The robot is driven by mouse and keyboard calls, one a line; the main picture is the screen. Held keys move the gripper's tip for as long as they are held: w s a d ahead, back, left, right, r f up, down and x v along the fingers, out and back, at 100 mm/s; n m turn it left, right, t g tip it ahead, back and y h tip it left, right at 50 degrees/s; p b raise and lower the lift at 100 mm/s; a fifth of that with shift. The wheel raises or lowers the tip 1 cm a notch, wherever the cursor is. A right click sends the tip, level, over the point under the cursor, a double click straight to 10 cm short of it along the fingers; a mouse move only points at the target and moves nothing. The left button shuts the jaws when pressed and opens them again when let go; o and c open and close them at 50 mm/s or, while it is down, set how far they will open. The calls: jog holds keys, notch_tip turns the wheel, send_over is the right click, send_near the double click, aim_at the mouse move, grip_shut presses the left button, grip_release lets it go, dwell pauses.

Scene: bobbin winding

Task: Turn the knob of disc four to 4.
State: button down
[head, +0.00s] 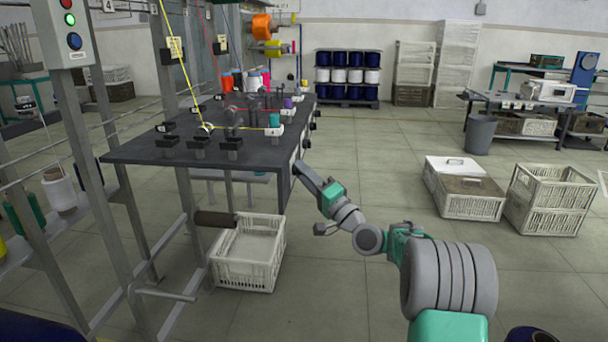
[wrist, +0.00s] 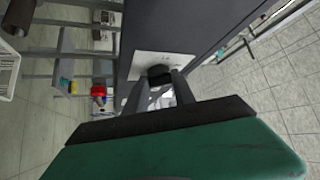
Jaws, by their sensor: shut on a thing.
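A dark knob (wrist: 159,71) sits on a pale dial plate (wrist: 141,63) in the wrist view. The plate is on the side edge of the dark winding table (head: 140,150). My gripper (wrist: 161,82) is shut on this knob, one finger on each side of it. In the head view my gripper (head: 297,168) reaches the right-hand side of the table near its front corner and hides the knob. The marks on the plate are too small to read, so I cannot tell the knob's setting or its disc number.
A white crate (head: 245,275) stands on the floor under the table's front. A metal frame with a button box (head: 68,22) rises at the left. Pale crates (head: 548,200) stand at the right. The floor between them and the table is clear apart from my arm.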

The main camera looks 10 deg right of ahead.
jog(key=shift+r+p, duration=0.2)
jog(key=shift+p, duration=0.35)
jog(key=shift+w+d+r+m+g+h+p, duration=0.15)
jog(key=shift+m+g+h+p, duration=0.4)
jog(key=shift+m+g+p, duration=3.95)
jog(key=shift+w+a+r+n+g+h+p, duration=0.1)
jog(key=shift+r+g+h+p, duration=0.35)
jog(key=shift+p, duration=8.3)
jog(key=shift+w+d+r+m+g+h+p, duration=0.1)
jog(key=shift+m+g+h+p, duration=0.5)
jog(key=shift+m+g+p, duration=3.9)
jog(key=shift+n+t+p, duration=1.85)
jog(key=shift+n+p, duration=0.25)
jog(key=shift+p, duration=0.3)
